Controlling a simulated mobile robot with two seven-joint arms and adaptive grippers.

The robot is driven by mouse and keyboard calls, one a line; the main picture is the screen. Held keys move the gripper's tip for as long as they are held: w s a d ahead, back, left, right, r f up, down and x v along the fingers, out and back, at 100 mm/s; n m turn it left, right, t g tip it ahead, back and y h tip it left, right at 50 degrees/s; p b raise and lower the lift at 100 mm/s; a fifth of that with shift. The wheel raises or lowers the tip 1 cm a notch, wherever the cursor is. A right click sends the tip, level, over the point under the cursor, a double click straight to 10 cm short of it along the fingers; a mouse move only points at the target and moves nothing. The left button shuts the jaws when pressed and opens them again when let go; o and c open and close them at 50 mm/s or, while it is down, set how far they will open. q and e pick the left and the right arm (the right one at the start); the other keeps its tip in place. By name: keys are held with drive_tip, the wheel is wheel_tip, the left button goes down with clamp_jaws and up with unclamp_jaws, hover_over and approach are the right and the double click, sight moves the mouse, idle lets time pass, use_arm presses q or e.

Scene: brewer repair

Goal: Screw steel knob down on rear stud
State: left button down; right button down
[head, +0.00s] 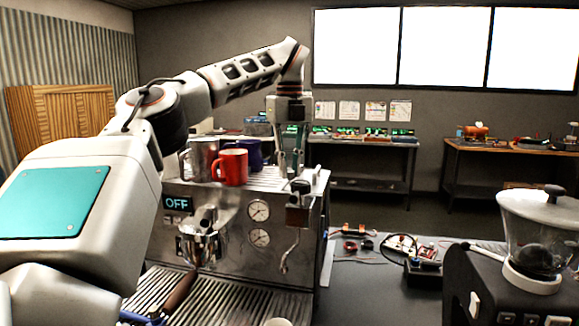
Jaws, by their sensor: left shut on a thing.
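The espresso machine (230,275) stands at the centre left, with an OFF display and two gauges on its front. My left arm reaches over it from the left. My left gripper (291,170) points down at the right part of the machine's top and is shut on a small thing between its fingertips. This fits the steel knob, but the fingers and the small scale hide its shape. The rear stud cannot be made out, so I cannot tell whether the knob touches it. My right gripper is not in view.
A red mug (230,167), a steel mug (199,158) and a dark blue mug (248,150) stand on the machine's top, left of the gripper. A grinder (520,265) stands at the right. Loose parts (360,246) and a wired box (422,271) lie between.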

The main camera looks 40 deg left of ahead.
use_arm(q)
drive_tip(key=shift+f, duration=0.85)
idle(2.1)
drive_tip(key=m, duration=0.4)
drive_tip(key=shift+m, duration=0.3)
drive_tip(key=m, duration=0.4)
drive_tip(key=shift+w+d+m, duration=0.1)
drive_tip(key=shift+d+m, duration=0.05)
drive_tip(key=shift+m, duration=0.15)
drive_tip(key=m, duration=0.3)
drive_tip(key=shift+m, duration=0.8)
